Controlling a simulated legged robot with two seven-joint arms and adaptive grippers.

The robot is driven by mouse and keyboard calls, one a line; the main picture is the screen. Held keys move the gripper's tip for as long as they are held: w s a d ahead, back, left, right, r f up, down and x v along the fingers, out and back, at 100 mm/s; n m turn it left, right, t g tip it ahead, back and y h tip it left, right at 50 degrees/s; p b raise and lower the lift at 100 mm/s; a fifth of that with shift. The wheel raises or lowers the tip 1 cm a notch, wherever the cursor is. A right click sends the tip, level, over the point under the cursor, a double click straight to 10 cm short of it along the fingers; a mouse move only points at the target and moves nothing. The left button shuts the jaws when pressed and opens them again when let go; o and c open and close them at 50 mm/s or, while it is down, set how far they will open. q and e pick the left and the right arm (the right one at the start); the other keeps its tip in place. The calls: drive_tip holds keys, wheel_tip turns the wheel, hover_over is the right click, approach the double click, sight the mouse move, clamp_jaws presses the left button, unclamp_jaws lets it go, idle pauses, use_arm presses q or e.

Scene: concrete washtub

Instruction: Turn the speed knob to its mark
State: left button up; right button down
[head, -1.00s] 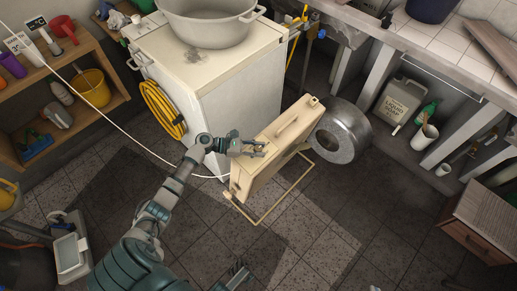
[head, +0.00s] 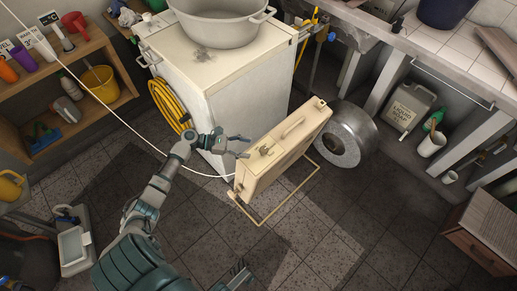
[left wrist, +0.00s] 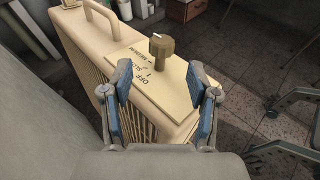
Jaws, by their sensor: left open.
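The speed knob (left wrist: 161,47) is a brown-bronze knob with a pale pointer line, on a cream label plate (left wrist: 150,75) at one end of the box's top. The plate reads OFF and further speed words, partly hard to read. The knob also shows small in the head view (head: 266,150). The cream slatted box (head: 284,150) stands on the floor. My left gripper (head: 249,146) is open and empty, just left of the knob and apart from it. In the left wrist view its blue-padded fingers (left wrist: 162,80) stand either side, short of the knob. My right gripper (head: 240,273) is at the bottom edge, partly visible.
A white appliance (head: 225,100) with a pot on top stands behind my left gripper. A metal drum (head: 346,135) lies right of the box. A carry handle (left wrist: 101,18) rises from the box's top beyond the plate. The floor in front is clear.

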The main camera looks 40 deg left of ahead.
use_arm(q)
drive_tip(key=v, duration=0.4)
idle(0.4)
